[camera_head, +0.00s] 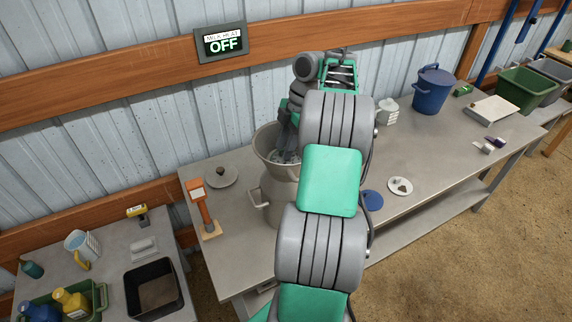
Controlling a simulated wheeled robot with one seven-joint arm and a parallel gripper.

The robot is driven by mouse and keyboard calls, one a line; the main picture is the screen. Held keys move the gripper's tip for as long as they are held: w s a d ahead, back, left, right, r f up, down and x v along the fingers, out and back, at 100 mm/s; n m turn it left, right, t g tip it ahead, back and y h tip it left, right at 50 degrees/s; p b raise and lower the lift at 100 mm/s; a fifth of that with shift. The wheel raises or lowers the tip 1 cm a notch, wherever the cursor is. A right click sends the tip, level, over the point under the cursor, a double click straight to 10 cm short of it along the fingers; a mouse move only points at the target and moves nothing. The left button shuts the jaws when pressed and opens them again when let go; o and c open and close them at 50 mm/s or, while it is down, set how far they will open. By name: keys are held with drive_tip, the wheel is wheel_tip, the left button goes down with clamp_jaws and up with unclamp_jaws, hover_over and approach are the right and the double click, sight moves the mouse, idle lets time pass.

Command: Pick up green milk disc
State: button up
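I cannot make out a green milk disc for certain. My arm reaches from the bottom of the view to a metal milk can (278,190) on the long grey table. A wide metal funnel (265,141) sits on top of the can. My gripper (286,152) points down into the funnel's opening. Its fingertips are small and partly hidden by the arm, so I cannot tell whether it is open or holds anything. The funnel's right side and part of the can are hidden behind my arm.
The table also bears a round metal lid (222,178), an orange-handled tool (203,210), a blue disc (373,200), a white plate (400,193), a blue lidded bucket (432,92) and a white tray (492,110). A wall sign (222,43) reads OFF. The table's right middle is mostly clear.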

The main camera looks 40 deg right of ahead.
drive_tip(key=shift+r, duration=0.1)
drive_tip(key=shift+c, duration=0.5)
clamp_jaws()
wheel_tip(320, 180, up, 11)
drive_tip(key=p, duration=0.8)
